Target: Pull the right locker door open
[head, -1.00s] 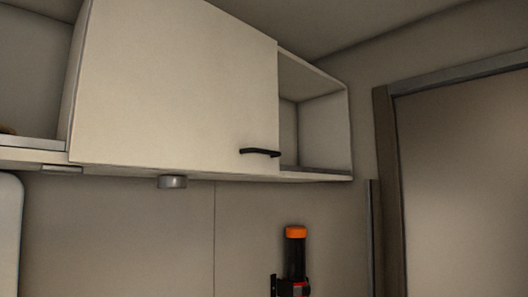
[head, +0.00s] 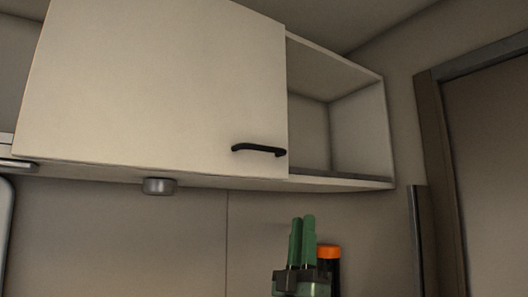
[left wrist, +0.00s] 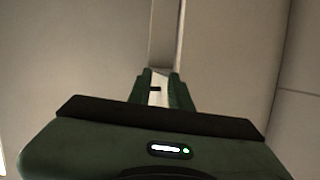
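Nothing is held. My right gripper is in neither view.
An open compartment (head: 350,125) lies right of the door. A round grey fixture (head: 159,186) hangs under the cabinet. An orange-capped black cylinder (head: 329,252) on the wall is partly behind my left gripper. A door frame (head: 440,160) stands at the right.

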